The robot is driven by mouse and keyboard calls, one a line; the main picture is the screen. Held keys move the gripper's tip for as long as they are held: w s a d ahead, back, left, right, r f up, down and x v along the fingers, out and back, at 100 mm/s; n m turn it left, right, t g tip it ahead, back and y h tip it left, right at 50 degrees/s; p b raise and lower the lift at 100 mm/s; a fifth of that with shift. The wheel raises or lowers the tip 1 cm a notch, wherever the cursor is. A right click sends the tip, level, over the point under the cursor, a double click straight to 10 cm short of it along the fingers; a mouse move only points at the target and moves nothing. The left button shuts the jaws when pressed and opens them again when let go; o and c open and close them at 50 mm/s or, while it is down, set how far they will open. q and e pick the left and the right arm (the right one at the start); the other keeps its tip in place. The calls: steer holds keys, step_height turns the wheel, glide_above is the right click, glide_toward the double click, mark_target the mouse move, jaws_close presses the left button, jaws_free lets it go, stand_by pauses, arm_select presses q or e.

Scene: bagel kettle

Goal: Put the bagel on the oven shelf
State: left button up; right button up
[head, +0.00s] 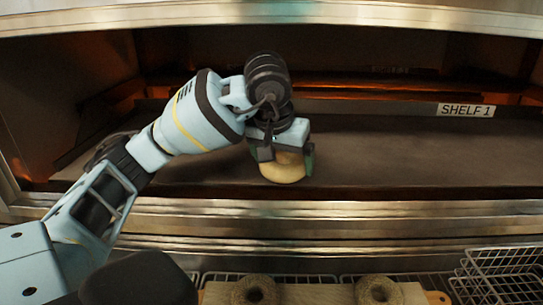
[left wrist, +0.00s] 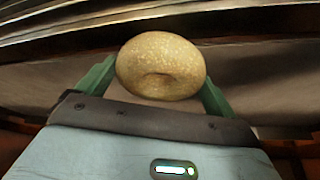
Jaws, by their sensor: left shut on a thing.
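My left gripper (head: 281,160) reaches into the oven and is shut on a pale golden bagel (head: 283,168). In the left wrist view the bagel (left wrist: 160,66) sits between the two green fingers of the gripper (left wrist: 158,80), its dimpled face towards the camera. The dark oven shelf (head: 400,165) lies under and around the bagel, marked by a "SHELF 1" label (head: 466,111). The bagel is near the shelf's front edge; I cannot tell whether it touches the surface. My right gripper does not show.
Below the oven, two more bagels (head: 255,291) and (head: 377,291) lie on a wooden board (head: 310,295). Wire baskets (head: 505,270) stand at the lower right. The metal front edge (head: 400,210) runs across the opening. The shelf is clear to the right.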

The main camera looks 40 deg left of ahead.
arm_select(q)
steer(key=w+a, duration=0.1)
steer(key=a, duration=0.1)
steer(key=w+a, duration=0.1)
steer(key=a, duration=0.1)
steer(key=w+a, duration=0.1)
steer(key=a, duration=0.2)
steer(key=shift+w+f, duration=0.25)
steer(key=shift+w, duration=0.1)
steer(key=shift+w+a, duration=0.15)
steer(key=shift+a, duration=0.1)
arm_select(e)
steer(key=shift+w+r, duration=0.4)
arm_select(q)
steer(key=f, duration=0.1)
steer(key=f+p, duration=0.1)
steer(key=f, duration=0.1)
steer(key=shift+w+a+f, duration=0.1)
steer(key=shift+a+f, duration=0.05)
steer(key=shift+a, duration=0.2)
steer(key=shift+f, duration=0.2)
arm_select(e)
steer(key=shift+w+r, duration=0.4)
arm_select(q)
steer(key=shift+f, duration=0.15)
steer(key=o, duration=0.7)
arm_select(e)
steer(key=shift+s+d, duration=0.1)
